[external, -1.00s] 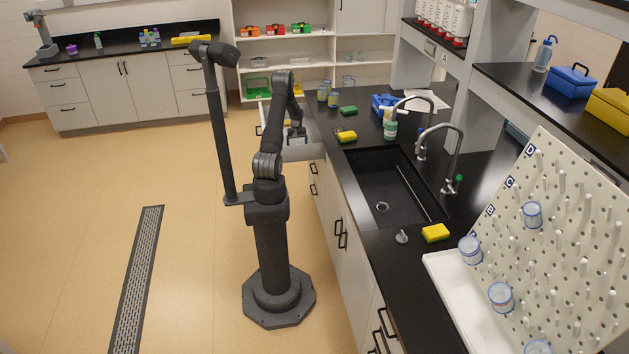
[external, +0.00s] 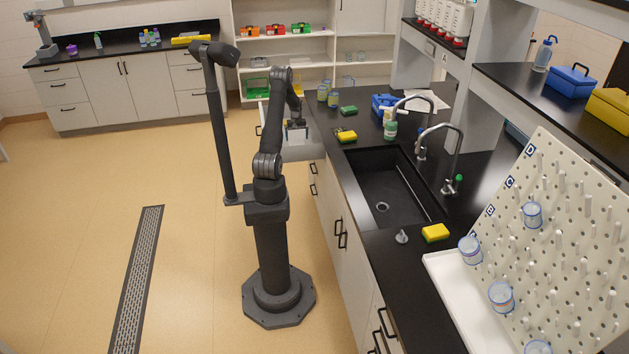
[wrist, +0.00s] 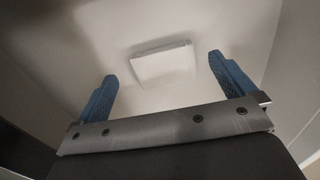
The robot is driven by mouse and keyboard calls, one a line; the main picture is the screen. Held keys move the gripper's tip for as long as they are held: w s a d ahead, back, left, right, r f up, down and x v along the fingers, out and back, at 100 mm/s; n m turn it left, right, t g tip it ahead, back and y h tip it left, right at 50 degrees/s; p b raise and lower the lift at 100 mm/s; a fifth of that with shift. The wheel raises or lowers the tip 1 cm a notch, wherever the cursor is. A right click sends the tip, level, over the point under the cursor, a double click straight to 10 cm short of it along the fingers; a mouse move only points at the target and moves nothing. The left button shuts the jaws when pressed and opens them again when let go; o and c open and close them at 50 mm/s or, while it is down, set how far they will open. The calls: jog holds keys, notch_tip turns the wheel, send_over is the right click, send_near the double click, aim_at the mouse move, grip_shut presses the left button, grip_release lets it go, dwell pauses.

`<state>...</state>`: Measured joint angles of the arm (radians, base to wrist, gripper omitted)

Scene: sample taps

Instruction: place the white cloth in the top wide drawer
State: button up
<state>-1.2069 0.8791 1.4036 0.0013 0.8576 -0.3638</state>
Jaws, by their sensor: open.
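The top wide drawer (external: 303,153) stands pulled out at the far end of the counter in the external view. Its pale interior (wrist: 60,40) fills the wrist view. The white cloth (wrist: 165,65), a flat folded square, lies inside the drawer, apart from its walls. My gripper (external: 297,135) is over the drawer. In the wrist view my gripper (wrist: 168,85) has its two blue fingers spread wide and nothing between them touching; the cloth shows beyond and between the fingertips. My arm hides part of the drawer in the external view.
The black counter with a sink (external: 385,185) runs along the drawer's right. The floor left of my arm is clear.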

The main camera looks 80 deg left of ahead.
aim_at(297, 143)
notch_tip(297, 143, up, 6)
jog(key=shift+r, duration=0.1)
dwell(0.4)
notch_tip(297, 143, down, 12)
jog(key=shift+r, duration=0.1)
jog(key=shift+a, duration=0.1)
jog(key=shift+r, duration=1.55)
